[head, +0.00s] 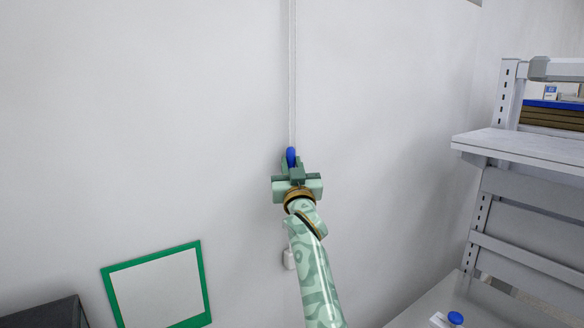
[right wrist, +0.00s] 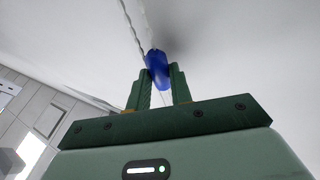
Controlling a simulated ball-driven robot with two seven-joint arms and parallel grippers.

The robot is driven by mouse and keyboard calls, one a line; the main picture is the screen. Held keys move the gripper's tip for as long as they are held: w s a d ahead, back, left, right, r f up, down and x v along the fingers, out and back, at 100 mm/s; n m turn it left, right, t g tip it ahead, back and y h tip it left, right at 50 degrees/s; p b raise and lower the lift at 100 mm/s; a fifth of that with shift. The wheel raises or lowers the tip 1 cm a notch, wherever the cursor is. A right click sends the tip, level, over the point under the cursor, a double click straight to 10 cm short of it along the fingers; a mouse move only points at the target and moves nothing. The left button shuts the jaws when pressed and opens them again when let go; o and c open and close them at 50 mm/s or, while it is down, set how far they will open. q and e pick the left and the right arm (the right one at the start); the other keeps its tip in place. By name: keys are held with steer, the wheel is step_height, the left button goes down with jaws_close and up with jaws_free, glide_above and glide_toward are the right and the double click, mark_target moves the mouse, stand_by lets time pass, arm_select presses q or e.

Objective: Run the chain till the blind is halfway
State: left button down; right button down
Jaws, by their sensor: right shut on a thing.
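A thin pale chain (head: 292,75) hangs down the wall in the head view, and it also shows in the right wrist view (right wrist: 130,27). A blue piece (head: 291,155) sits on the chain. My right gripper (head: 294,168) is shut on this blue piece, which shows between the green fingers in the right wrist view (right wrist: 157,68). A small white fitting (head: 289,259) is on the wall below, partly behind my right arm. The blind is not in view. My left gripper is not in view.
A grey shelf rack (head: 520,145) stands at the right, with a light worktop (head: 430,303) below it. A green-framed panel (head: 203,275) is at the lower left, near a dark box (head: 45,315). The wall around the chain is clear.

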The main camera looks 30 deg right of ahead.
steer(key=c, duration=1.5)
jaws_free()
steer(key=shift+w, duration=0.1)
steer(key=shift+f, duration=0.1)
steer(key=b+v, duration=0.4)
steer(key=v, duration=1.2)
steer(key=shift+a, duration=0.1)
